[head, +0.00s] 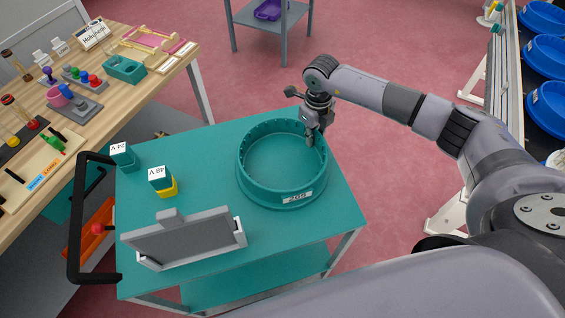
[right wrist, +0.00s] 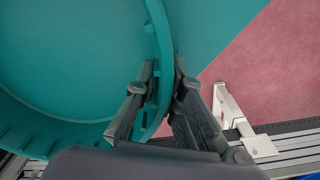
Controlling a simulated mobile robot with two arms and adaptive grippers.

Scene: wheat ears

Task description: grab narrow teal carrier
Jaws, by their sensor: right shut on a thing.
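A round teal carrier (head: 290,195) with a raised, toothed wall and a white number label on its front sits on the teal cart top. My right gripper (head: 312,140) reaches down at the carrier's far right rim. In the right wrist view the fingers (right wrist: 160,95) are on either side of the carrier's curved wall (right wrist: 160,45), and the gripper is shut on it. The carrier appears to rest flat on the cart. My left gripper is not in view.
The teal cart (head: 220,140) also bears a teal cube (head: 122,158), a teal-and-yellow block (head: 163,183) and a grey tilted panel (head: 180,240). A cluttered wooden table (head: 110,100) stands at left. Blue round carriers (head: 545,55) line the right edge.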

